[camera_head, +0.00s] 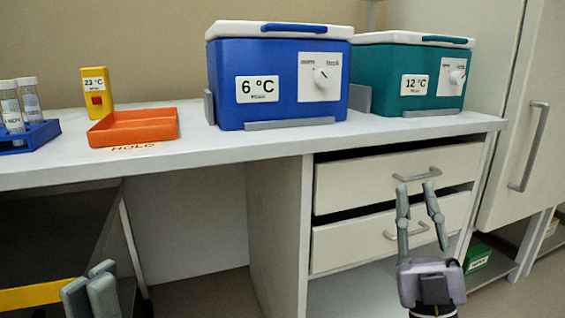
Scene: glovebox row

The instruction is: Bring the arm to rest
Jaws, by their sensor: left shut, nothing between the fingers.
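My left gripper (90,285) is low at the left edge of the head view, below the bench front, with its fingers together and nothing between them. My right gripper (417,190) points up in front of the drawers, its two fingers apart and empty. Its fingertips overlap the upper drawer (350,182) and its handle (415,174) in the picture; I cannot tell whether they touch. The lower drawer (340,243) and its handle (390,235) are partly behind the fingers. The wrists and arms run out of the frame at the bottom.
A blue cooler box (225,95) marked 6 °C and a green one (385,75) marked 12 °C stand on the bench (225,142). An orange tray (135,128), yellow timer-like box (97,90) and blue vial rack (38,132) stand left. A tall cabinet (505,90) is at right.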

